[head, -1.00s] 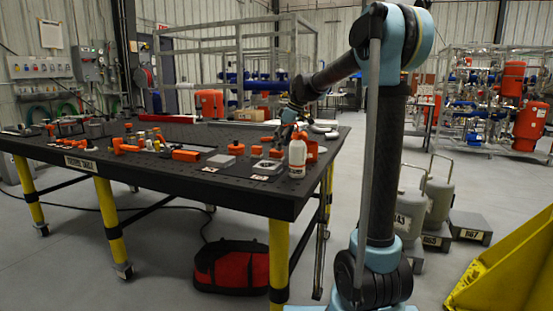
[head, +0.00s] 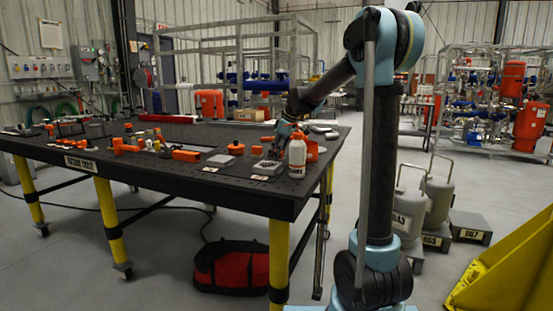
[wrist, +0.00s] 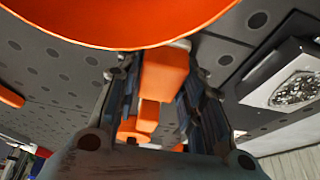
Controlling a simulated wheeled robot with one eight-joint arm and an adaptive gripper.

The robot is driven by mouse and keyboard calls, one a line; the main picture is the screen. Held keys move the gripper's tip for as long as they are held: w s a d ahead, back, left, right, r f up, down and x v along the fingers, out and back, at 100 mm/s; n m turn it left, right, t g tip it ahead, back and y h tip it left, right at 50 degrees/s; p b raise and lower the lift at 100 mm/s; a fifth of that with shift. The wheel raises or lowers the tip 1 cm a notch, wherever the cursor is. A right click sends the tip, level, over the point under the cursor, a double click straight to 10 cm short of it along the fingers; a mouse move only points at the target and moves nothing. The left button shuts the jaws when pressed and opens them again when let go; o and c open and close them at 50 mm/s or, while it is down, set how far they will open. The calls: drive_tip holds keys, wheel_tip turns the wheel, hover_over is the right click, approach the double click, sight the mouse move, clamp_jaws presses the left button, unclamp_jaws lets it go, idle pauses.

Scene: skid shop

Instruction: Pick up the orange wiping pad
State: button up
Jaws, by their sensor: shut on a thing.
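My gripper (wrist: 160,100) is shut on an orange block, which I take to be the orange wiping pad (wrist: 165,72); the block lies between its two dark fingers in the wrist view. In the head view my gripper (head: 277,148) is low over the right end of the dark table, behind a white bottle. The pad cannot be made out clearly there. The wrist view does not show clearly whether the pad touches the table.
The white bottle (head: 297,151) stands close in front of my gripper, beside an orange object (head: 312,151). A large orange rounded surface (wrist: 125,18) fills the top of the wrist view. A grey block (head: 268,168) lies near. The dark perforated table (head: 230,180) holds several orange parts further left.

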wheel_tip(320, 180, up, 28)
idle(0.7)
drive_tip(key=o, duration=0.3)
drive_tip(key=shift+c, duration=0.6)
